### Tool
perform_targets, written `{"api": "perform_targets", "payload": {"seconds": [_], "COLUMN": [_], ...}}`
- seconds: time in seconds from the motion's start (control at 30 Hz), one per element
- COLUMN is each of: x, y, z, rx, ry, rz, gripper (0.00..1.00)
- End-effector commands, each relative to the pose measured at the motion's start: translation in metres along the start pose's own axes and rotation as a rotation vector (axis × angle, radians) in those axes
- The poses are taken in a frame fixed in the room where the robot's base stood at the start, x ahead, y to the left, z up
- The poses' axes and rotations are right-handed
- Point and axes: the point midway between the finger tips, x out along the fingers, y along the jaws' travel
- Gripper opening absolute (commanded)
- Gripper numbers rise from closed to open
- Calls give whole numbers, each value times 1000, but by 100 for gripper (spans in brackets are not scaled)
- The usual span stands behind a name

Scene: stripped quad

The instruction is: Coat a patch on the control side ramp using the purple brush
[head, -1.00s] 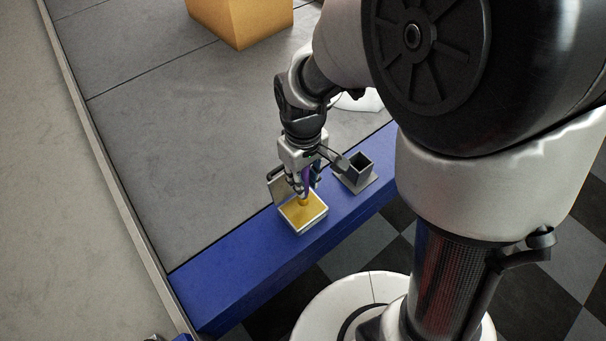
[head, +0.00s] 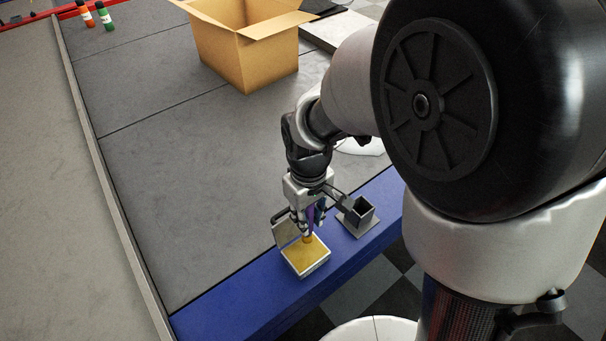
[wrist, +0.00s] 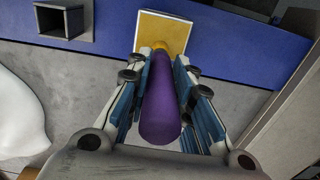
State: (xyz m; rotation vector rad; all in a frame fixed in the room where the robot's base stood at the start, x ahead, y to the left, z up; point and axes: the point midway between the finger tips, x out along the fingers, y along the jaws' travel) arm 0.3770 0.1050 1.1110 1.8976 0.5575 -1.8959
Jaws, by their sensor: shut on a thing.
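The purple brush (wrist: 161,105) is held upright between the fingers of my gripper (wrist: 165,95), which is shut on it. In the head view my gripper (head: 309,212) is above a small open tray (head: 313,269) with a yellow-gold surface on the blue ledge. The brush tip, yellow-gold, is at or just over that surface; I cannot tell whether it touches. The tray (wrist: 147,34) also shows in the wrist view, with the brush tip over it. The tray's lid stands open beside it. I cannot tell which surface is the control side ramp.
A dark square holder (head: 358,214) stands on the blue ledge (head: 245,305) to the right of the tray. An open cardboard box (head: 238,58) sits on the grey floor panels further back. An orange bottle (head: 86,16) and a green bottle (head: 105,17) stand at the far left. The grey panels between are clear.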

Motion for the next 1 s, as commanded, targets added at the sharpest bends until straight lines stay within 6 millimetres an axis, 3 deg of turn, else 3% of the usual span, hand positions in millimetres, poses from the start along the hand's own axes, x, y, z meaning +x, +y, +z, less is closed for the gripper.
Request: {"api": "perform_targets", "payload": {"seconds": [0.3, 0.43, 0.77, 1.0], "x": [70, 86, 85, 64], "y": [87, 111, 119, 119], "z": [4, 8, 9, 9], "rx": [415, 534, 575, 573], "ry": [-3, -2, 0, 0], "rz": [-1, -1, 0, 0], "gripper": [0, 0, 0, 0]}}
